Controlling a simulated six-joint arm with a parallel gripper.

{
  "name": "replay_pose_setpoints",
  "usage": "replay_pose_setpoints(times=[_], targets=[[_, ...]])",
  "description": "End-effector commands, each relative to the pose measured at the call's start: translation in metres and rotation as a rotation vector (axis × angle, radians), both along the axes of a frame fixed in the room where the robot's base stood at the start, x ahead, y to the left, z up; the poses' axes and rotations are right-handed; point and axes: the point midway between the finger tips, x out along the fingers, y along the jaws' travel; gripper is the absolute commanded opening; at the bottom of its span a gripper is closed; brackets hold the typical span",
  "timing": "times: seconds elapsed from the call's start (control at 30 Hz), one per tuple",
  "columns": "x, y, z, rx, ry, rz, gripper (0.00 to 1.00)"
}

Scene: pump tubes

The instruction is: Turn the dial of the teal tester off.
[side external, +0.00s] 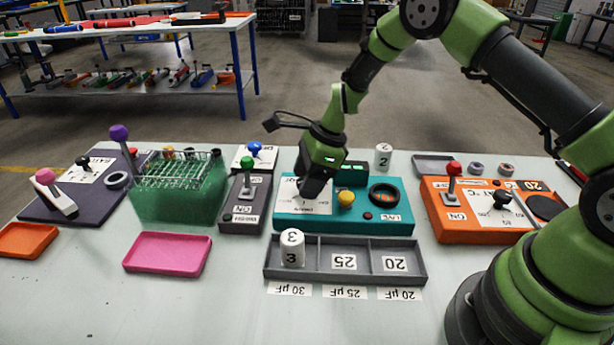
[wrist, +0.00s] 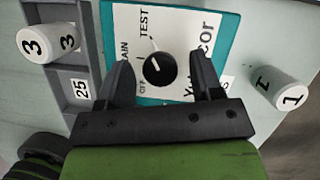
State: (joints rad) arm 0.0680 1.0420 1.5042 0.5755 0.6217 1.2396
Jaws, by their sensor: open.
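The teal tester (side external: 385,222) stands mid-table, with a white panel, yellow button (side external: 346,199), small red button and black ring (side external: 384,194). In the wrist view its black round dial (wrist: 160,70) sits on the white panel. A white mark on the dial points up and slightly left, toward the TEST side; AIN and a partly covered label are at its left. My gripper (wrist: 163,68) is open, with one finger on each side of the dial and a gap to it. In the side view my gripper (side external: 313,190) hides the dial; whether the fingers touch the panel is unclear.
A grey tray (side external: 345,280) in front holds a white cylinder marked 3 (side external: 291,248). Cylinder 2 (side external: 383,157) stands behind the tester; cylinder 1 (wrist: 278,90) shows in the wrist view. A grey lever box (side external: 243,206) and an orange tester (side external: 480,225) flank it.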

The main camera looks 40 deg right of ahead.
Motion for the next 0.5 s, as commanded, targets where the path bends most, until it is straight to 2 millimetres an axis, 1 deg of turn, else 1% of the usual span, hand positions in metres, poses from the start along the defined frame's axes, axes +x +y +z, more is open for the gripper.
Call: replay_pose_setpoints(times=[0.13, 0.17, 0.2, 0.27, 0.3, 0.33, 0.37, 0.5], targets=[[0.0, 0.0, 0.0002, 0.0, 0.0, 0.001, 0.6], [0.0, 0.0, 0.0003, 0.0, 0.0, 0.001, 0.56], [0.0, 0.0, 0.0003, 0.0, 0.0, 0.001, 0.46], [0.0, 0.0, 0.0003, 0.0, 0.0, 0.001, 0.33], [0.0, -0.0001, 0.0004, 0.0, 0.0, 0.001, 0.23], [-0.0001, 0.0, 0.0004, 0.0, 0.0, 0.001, 0.16], [-0.0001, 0.0, 0.0004, 0.0, 0.0, 0.001, 0.12], [0.0, -0.0001, 0.0005, 0.0, 0.0, 0.003, 0.12]])
